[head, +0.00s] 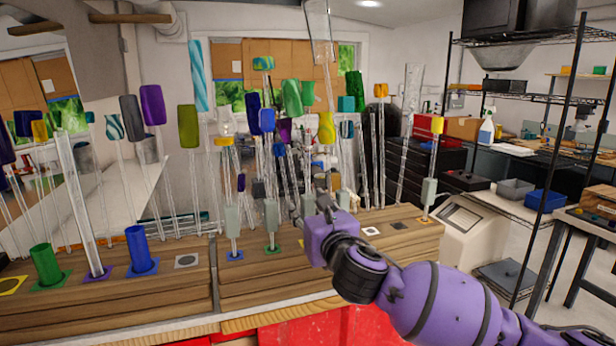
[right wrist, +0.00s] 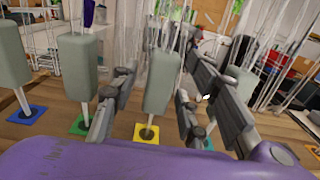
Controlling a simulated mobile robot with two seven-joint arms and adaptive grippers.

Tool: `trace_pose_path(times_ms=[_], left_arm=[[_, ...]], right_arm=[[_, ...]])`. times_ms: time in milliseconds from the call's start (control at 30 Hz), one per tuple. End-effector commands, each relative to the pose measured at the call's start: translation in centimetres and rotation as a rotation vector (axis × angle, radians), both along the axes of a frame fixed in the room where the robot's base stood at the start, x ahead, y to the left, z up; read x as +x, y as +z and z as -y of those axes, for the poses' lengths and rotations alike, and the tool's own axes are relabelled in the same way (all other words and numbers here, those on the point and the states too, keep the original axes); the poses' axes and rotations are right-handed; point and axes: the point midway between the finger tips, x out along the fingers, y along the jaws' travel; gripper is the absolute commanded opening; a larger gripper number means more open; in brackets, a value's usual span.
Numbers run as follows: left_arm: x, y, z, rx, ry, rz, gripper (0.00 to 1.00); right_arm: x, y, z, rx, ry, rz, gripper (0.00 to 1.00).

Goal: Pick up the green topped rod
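Several clear rods with coloured tops stand upright in a wooden rack (head: 330,275). Green tops include a bright green one (head: 292,97), a dark green one (head: 354,92) and an olive green one (head: 189,126); I cannot tell which is meant. My right gripper (head: 318,203) is at the rack's middle, its fingers partly hidden by my wrist. In the right wrist view its open fingers (right wrist: 152,105) lie on either side of a grey-green grip (right wrist: 157,82) above a yellow square (right wrist: 146,133). Contact cannot be told, and that rod's top is out of that view. My left gripper is not in view.
Another grey-green grip (right wrist: 76,75) stands close left, over a green square. Rods are crowded behind. Green (head: 45,264) and blue (head: 138,249) pieces stand on the left rack. A wire shelf (head: 530,95) stands right.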

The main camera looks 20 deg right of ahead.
Motion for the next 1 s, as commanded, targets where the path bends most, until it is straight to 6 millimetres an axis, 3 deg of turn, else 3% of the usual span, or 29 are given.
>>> trace_pose_path(times_ms=[33, 300, 633, 1000], left_arm=[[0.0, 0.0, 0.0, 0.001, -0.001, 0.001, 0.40], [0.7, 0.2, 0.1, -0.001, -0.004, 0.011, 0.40], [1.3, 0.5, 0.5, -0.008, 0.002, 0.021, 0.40], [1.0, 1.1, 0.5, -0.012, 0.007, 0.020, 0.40]], right_arm=[[0.0, 0.0, 0.0, 0.000, 0.000, 0.000, 0.32], [0.0, 0.0, 0.0, 0.001, 0.000, 0.000, 0.00], [0.0, 0.7, 0.0, 0.000, 0.000, 0.004, 0.00], [-0.1, 7.9, 0.0, -0.001, 0.000, 0.009, 0.00]])
